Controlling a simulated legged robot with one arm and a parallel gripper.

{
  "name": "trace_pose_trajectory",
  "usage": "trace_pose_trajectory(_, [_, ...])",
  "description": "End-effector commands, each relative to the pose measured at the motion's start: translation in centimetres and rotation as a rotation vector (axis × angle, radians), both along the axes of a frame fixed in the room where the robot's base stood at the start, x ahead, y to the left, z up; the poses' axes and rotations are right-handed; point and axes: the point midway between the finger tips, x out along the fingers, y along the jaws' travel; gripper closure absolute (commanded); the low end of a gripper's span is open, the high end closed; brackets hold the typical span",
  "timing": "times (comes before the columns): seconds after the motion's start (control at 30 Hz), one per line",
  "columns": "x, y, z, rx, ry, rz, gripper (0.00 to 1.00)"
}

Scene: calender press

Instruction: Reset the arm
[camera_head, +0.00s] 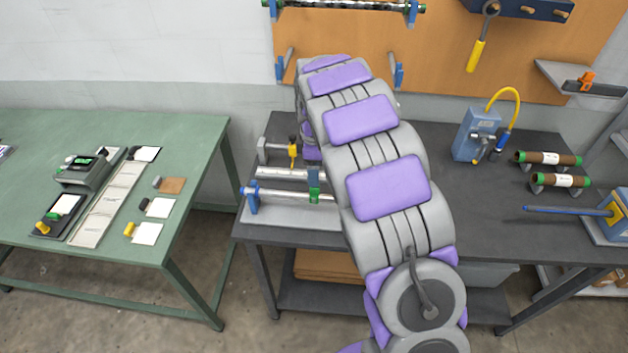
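My grey and purple arm (388,185) rises from the bottom of the view and reaches out over the dark workbench (465,215). Its far end bends down behind its own links, so my gripper is hidden. The calender press (290,195), with metal rollers and blue and green end pieces, stands on the left part of this bench. My arm covers the right side of the press. I cannot tell whether my arm touches it.
A green table (195,135) at the left bears a scale (84,170) and small cards. On the bench's right stand a blue device with a yellow hose (478,135), wrapped rollers (548,158) and a blue-handled tool (565,210). An orange pegboard (440,50) stands behind.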

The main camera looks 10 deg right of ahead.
Motion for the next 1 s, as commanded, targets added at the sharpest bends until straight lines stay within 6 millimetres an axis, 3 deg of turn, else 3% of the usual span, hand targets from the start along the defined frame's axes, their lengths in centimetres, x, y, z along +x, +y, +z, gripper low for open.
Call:
trace_pose_trajectory(0.1, [0.1, 0.0, 2.8, 0.001, -0.001, -0.001, 0.3])
trace_pose_trajectory(0.3, [0.1, 0.0, 6.1, 0.001, -0.001, 0.001, 0.3])
trace_pose_trajectory(0.7, [-0.3, -0.1, 7.7, -0.002, 0.004, -0.012, 0.3])
trace_pose_trajectory(0.87, [-3.0, -0.6, 9.0, -0.01, 0.01, -0.116, 0.3])
trace_pose_trajectory(1.0, [-7.5, -1.2, 10.5, -0.023, 0.023, -0.281, 0.3])
